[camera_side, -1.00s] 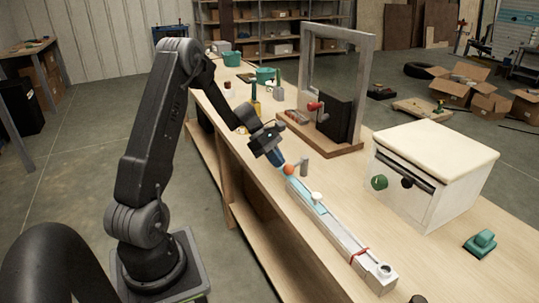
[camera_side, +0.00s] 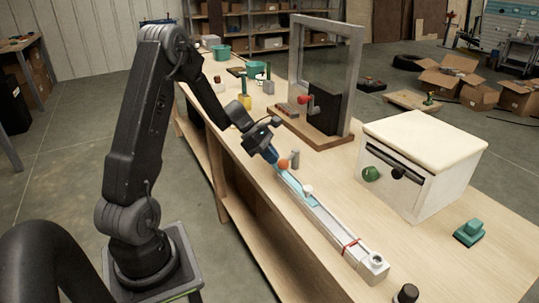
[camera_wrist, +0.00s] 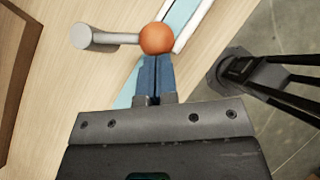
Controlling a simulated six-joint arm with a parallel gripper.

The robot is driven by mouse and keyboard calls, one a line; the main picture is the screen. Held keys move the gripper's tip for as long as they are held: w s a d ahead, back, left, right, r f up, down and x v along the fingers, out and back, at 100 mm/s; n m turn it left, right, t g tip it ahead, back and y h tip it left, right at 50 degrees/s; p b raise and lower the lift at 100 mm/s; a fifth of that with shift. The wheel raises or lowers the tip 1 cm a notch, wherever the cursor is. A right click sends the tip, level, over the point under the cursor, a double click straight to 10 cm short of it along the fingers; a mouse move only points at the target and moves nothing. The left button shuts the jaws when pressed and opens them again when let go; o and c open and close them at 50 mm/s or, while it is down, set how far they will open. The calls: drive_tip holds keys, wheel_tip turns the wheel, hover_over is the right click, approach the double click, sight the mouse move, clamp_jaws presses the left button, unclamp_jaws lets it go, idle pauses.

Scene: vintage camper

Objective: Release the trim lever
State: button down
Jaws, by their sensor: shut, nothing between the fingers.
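My gripper (camera_side: 273,155) is angled down at the ball. Its blue fingers are together and empty, and their tips (camera_wrist: 156,58) appear right at the ball's near side; I cannot tell whether they touch it.
A white knob (camera_side: 307,190) and a red band (camera_side: 350,246) are on the rail. A grey frame (camera_side: 350,85) with a red-handled black box (camera_side: 326,108) stands behind.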

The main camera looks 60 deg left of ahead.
sight(282, 164)
drive_tip(key=d+n+t+y, duration=0.1)
drive_tip(key=d+n+y, duration=0.1)
drive_tip(key=d+n, duration=0.1)
drive_tip(key=shift+w+d+n+t, duration=0.15)
drive_tip(key=shift+w+n+t, duration=0.15)
drive_tip(key=shift+w+t, duration=0.1)
drive_tip(key=shift+w+d, duration=1.15)
drive_tip(key=shift+d, duration=0.3)
drive_tip(key=shift+w+d, duration=0.55)
drive_tip(key=shift+w, duration=0.2)
drive_tip(key=shift+w+d, duration=0.3)
drive_tip(key=shift+w, duration=0.5)
drive_tip(key=shift+s+d+r, duration=0.1)
drive_tip(key=shift+s+r, duration=0.05)
drive_tip(key=shift+s, duration=0.4)
drive_tip(key=s, duration=0.3)
drive_tip(key=shift+d+r, duration=0.3)
drive_tip(key=s+d+r, duration=0.1)
drive_tip(key=s+r, duration=0.5)
drive_tip(key=r, duration=0.1)
drive_tip(key=shift+s+d+r, duration=0.15)
drive_tip(key=shift+r, duration=0.05)
